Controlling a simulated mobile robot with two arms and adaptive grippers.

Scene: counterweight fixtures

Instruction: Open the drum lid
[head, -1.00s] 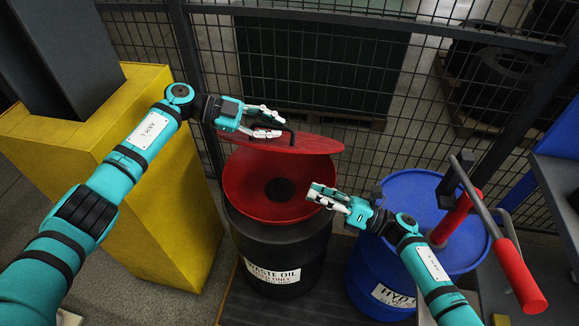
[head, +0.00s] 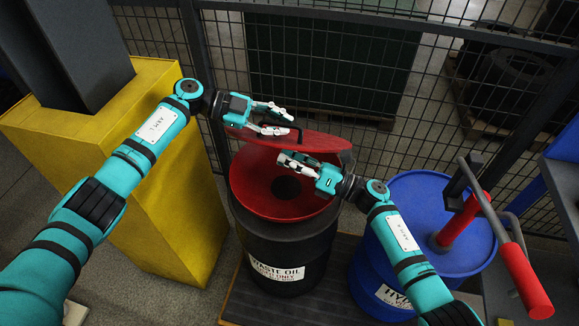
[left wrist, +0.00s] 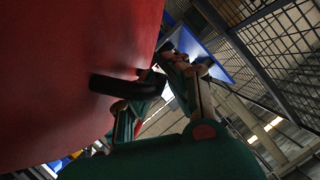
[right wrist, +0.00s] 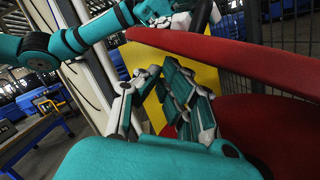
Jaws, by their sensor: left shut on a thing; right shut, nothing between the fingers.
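The red drum lid (head: 318,142) is raised at a tilt over the back of the black waste oil drum (head: 285,237), and the drum's red funnel top (head: 250,190) shows below it. My left gripper (head: 287,123) is shut on the lid's black handle; the handle (left wrist: 118,86) also shows against the red lid (left wrist: 60,70) in the left wrist view. My right gripper (head: 283,158) is shut and empty, over the funnel and just below the lid's front edge. In the right wrist view the lid edge (right wrist: 240,58) passes above its fingers.
A blue drum (head: 410,190) with a red-handled pump (head: 520,280) stands at the right. A yellow block (head: 150,220) stands at the left. A mesh fence (head: 430,100) runs close behind the drums.

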